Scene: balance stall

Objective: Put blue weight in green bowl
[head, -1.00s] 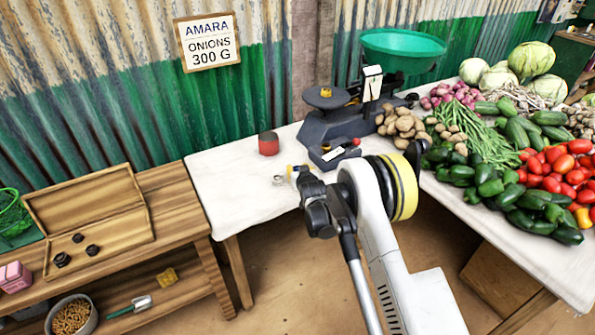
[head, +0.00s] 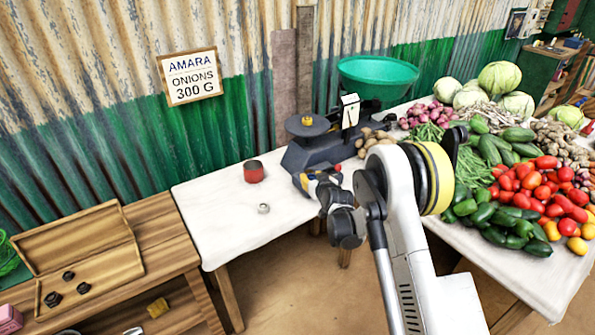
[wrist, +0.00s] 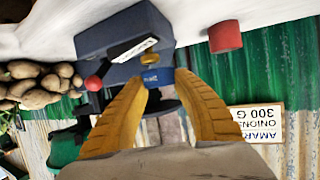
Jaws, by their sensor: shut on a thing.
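The blue weight (wrist: 158,77) is held between the tips of my yellow gripper fingers (wrist: 157,82) in the wrist view. In the head view my gripper (head: 309,182) is in front of the dark balance scale (head: 312,156), and the weight is too small to make out there. The green bowl (head: 377,78) sits on top of the scale at the back right, above and behind my gripper. It looks empty from here, though its inside is only partly visible.
A brass weight (head: 307,120) stands on the scale's left plate. A red tin (head: 253,171) and a small metal ring (head: 263,208) are on the white table, with clear cloth around them. Potatoes (head: 371,139) lie right of the scale, with vegetables beyond. A wooden box (head: 80,250) is at left.

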